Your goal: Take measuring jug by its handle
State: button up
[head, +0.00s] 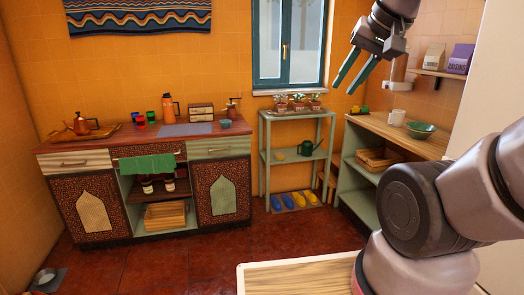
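I cannot pick out a measuring jug for certain. A small white vessel (397,117) stands on the right-hand wooden counter (437,146), below and right of my gripper and well apart from it; no handle or markings can be told at this size. An orange jug-like pot (170,109) with a dark handle stands at the back of the left counter (110,142).
A green bowl (420,130) is on the right counter, under a wall shelf (440,74) with cartons. A green rack (263,157) holds plants and a watering can (309,148). A wooden-topped surface (300,279) is in front. The red floor between is mostly clear.

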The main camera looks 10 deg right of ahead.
aim_at(397, 116)
jog(key=i+z, duration=0.1)
jog(key=i, duration=0.4)
jog(key=i+j+z, duration=0.15)
jog(key=i, duration=0.4)
jog(key=i+j+z, duration=0.1)
jog(key=i, duration=0.4)
jog(key=i+l+z, duration=0.15)
jog(key=i+z, duration=0.7)
jog(key=i+j+z, duration=0.1)
jog(key=i+z, duration=0.35)
jog(key=i+l+u, duration=0.1)
jog(key=i, duration=0.25)
